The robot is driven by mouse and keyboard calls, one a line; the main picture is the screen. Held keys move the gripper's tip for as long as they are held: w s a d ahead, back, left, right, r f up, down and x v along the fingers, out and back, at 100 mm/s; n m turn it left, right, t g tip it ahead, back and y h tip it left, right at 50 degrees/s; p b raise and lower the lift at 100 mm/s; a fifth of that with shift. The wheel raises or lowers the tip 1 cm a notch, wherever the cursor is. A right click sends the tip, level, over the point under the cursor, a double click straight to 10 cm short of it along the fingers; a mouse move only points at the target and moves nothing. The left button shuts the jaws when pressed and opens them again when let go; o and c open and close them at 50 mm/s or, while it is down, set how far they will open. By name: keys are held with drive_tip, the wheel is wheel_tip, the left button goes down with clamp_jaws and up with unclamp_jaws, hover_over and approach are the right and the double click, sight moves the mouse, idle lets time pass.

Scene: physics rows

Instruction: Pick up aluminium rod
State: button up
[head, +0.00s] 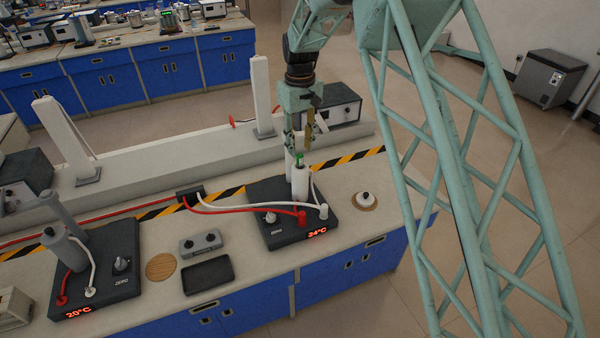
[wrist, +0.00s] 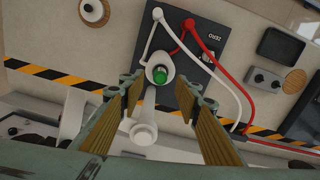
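A white cylinder (head: 300,182) stands upright on the right-hand dark heater unit (head: 265,228), whose display reads 24°C. A green piece (head: 298,160) shows at its top; in the wrist view it is a round green end (wrist: 160,75) set in the cylinder's mouth. I cannot tell whether this is the aluminium rod; no bare metal rod is clearly visible. My gripper (head: 299,147) points down just above the cylinder. In the wrist view my gripper (wrist: 161,88) is open, with its tan-padded fingers on either side of the green end and a gap at each side.
Red and white cables (head: 245,209) run from the heater to a black box (head: 190,192). A second heater unit (head: 105,270) with a grey cylinder stands left. A small grey box (head: 201,243), black tray (head: 208,275) and round cork mat (head: 161,267) lie between.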

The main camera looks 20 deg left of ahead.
sight(300, 155)
drive_tip(key=shift+f, duration=0.2)
idle(0.3)
drive_tip(key=shift+f+p, duration=0.4)
drive_tip(key=shift+f, duration=2.2)
drive_tip(key=shift+c, duration=0.2)
drive_tip(key=c, duration=0.9)
drive_tip(key=shift+c, duration=0.2)
drive_tip(key=shift+r, duration=0.1)
